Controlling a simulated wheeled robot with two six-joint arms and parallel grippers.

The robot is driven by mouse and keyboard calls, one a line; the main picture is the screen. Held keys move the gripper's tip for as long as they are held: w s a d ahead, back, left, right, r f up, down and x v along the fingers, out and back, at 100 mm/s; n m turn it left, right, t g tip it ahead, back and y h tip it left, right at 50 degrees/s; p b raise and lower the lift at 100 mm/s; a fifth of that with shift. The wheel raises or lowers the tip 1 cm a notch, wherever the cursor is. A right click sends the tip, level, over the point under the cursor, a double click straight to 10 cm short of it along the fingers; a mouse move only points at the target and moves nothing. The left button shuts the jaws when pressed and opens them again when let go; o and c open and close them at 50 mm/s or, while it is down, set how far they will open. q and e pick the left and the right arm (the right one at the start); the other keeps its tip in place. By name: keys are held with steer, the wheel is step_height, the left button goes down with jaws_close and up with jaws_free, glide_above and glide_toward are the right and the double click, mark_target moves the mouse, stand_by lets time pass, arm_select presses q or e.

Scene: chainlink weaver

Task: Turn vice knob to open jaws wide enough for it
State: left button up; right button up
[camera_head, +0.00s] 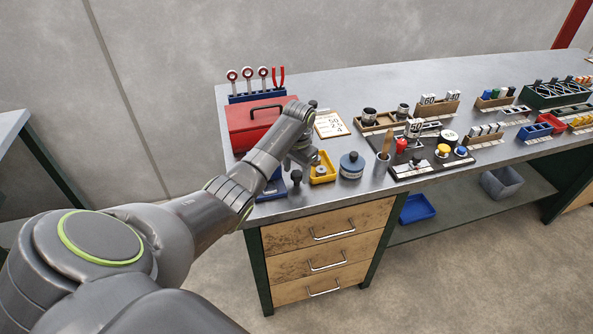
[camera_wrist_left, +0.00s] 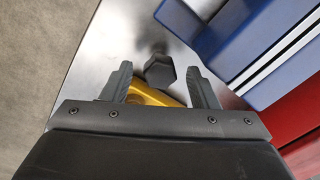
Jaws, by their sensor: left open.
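The blue vice (camera_head: 272,187) sits at the left front of the bench, partly hidden behind my left arm. It shows in the left wrist view as blue blocks (camera_wrist_left: 215,38) with a pale strip between them. A dark faceted knob (camera_wrist_left: 160,72) shows in the wrist view between the two fingers of my left gripper (camera_wrist_left: 158,82). The fingers are spread, with visible space on both sides of the knob; contact is not seen. In the head view my left gripper (camera_head: 303,157) hangs over the bench by the vice. My right gripper is out of view.
A red toolbox (camera_head: 248,128) stands behind the vice. A yellow tray (camera_head: 323,169) lies right of the gripper, with a round blue-grey container (camera_head: 352,165) beside it. A cup with a wooden-handled tool (camera_head: 383,161) stands farther right. The bench's front edge (camera_head: 330,196) is close.

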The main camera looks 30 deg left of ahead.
arm_select(q)
steer(key=shift+f, duration=0.4)
steer(key=shift+c, duration=0.4)
